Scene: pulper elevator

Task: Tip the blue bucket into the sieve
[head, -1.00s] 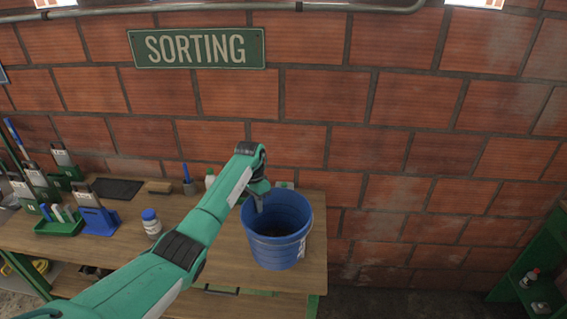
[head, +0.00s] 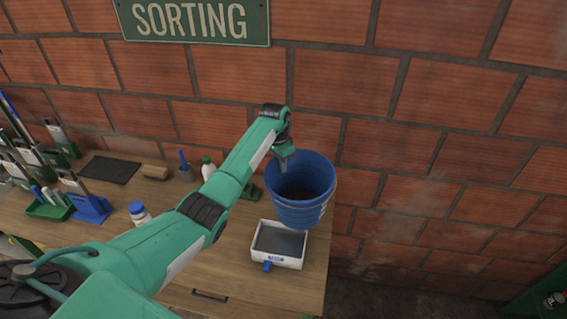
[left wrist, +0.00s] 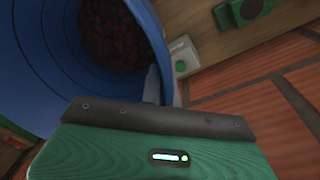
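The blue bucket (head: 300,207) is upright or nearly so, in the air above the right end of the bench. Dark reddish contents lie in its bottom, clear in the left wrist view (left wrist: 112,35). My left gripper (head: 287,163) is shut on the bucket's left rim; the fingertips are partly hidden. In the left wrist view a finger lies along the bucket wall (left wrist: 35,75). A white box with a dark inset and a blue tab, apparently the sieve (head: 262,262), sits on the bench below and slightly left of the bucket. My right gripper is out of view.
The wooden bench (head: 235,275) ends just right of the white box. A white jar with a blue lid (head: 139,213), a white bottle (head: 208,169), a brush (head: 154,172) and blue and green holders stand left. A brick wall is close behind.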

